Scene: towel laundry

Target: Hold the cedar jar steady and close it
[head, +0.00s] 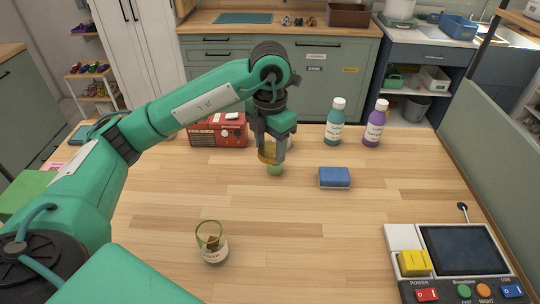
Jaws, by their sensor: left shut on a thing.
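A small glass jar (212,247) stands upright and open-topped on the table at the front, left of centre. It has a pale label and brown pieces inside; the label is too small to read surely. My left gripper (272,155) points down over the middle of the table, well behind and to the right of this jar. It is shut on a small amber thing (267,153), partly hidden by the fingers. A green rounded thing (275,170) shows just below the fingertips; I cannot tell whether it is part of the held thing. My right gripper is not in view.
A red radio-like box (217,131) is behind the left arm. A blue sponge (334,178) lies right of the gripper, with a teal bottle (334,125) and a purple bottle (374,125) behind it. A control console (403,237) fills the front right. The front middle is clear.

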